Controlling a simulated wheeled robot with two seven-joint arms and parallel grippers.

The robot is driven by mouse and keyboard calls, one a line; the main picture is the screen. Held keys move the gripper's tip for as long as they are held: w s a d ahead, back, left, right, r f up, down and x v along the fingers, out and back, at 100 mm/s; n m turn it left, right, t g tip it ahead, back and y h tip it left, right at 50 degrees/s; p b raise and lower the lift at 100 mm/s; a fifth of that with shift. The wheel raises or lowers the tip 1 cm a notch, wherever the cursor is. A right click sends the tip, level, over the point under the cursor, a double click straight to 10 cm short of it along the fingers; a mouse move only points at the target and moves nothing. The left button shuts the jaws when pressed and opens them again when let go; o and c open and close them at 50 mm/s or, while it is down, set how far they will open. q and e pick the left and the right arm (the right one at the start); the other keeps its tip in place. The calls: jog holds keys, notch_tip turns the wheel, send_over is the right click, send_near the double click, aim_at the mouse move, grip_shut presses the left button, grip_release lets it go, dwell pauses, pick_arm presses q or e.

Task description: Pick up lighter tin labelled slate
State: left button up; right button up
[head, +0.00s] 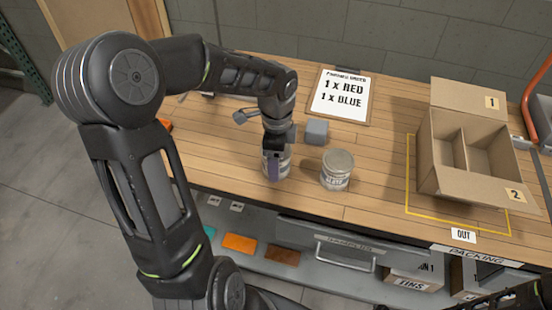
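A silver tin (337,170) with a pale label, which seems to read SLATE, stands upright on the wooden bench, right of my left gripper. A second tin (285,165) stands to its left, largely hidden behind my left gripper, and its label cannot be read. My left gripper (274,166) points down at this second tin, with a finger in front of its side. Whether the fingers are closed on it cannot be told. My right gripper is not in view.
A small grey block (316,132) sits behind the tins. A clipboard (341,96) reads 1 x RED, 1 x BLUE. An open divided cardboard box (440,183) stands at right inside a yellow outline. The shelf below holds coloured cards (239,243).

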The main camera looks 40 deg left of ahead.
pick_arm(q)
jog(key=c, duration=0.8)
jog(key=shift+o, duration=0.2)
notch_tip(320, 180, up, 10)
jog(key=shift+r+b, duration=0.1)
jog(key=shift+b, duration=0.25)
